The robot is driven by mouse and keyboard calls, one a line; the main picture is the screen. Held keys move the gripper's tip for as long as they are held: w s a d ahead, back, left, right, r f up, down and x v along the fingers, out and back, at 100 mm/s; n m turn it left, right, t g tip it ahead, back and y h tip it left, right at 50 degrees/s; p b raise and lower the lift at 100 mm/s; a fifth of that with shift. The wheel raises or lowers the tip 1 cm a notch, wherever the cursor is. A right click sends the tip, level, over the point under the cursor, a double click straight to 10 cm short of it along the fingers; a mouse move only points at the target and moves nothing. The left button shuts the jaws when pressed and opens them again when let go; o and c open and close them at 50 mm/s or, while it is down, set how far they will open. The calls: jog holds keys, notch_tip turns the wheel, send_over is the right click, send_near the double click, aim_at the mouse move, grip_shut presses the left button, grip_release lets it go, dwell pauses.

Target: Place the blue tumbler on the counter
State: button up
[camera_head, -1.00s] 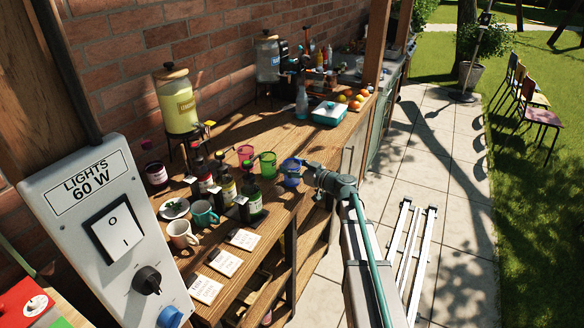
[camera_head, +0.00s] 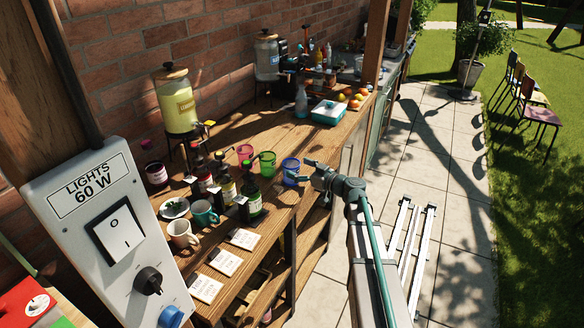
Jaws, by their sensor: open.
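The blue tumbler (camera_head: 290,171) stands upright on the wooden counter (camera_head: 233,128), near its front edge, to the right of a green tumbler. My gripper (camera_head: 296,170) is open just right of the blue tumbler. Its fingers point left toward the tumbler. I cannot tell whether a fingertip touches it. No fingers are seen closed around it.
A green tumbler (camera_head: 267,163) and a pink tumbler (camera_head: 245,153) stand close by on the left. Dark bottles (camera_head: 250,193) stand in front. Paper cards (camera_head: 225,262) lie near the front edge.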

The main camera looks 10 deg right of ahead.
jog(key=b+v, duration=0.2)
jog(key=v, duration=0.4)
jog(key=shift+s+d+r, duration=0.15)
jog(key=shift+s+d, duration=0.1)
jog(key=shift+s, duration=0.05)
jog(key=shift+o, duration=0.5)
jog(key=shift+s+d+r, duration=0.1)
jog(key=shift+s+d, duration=0.15)
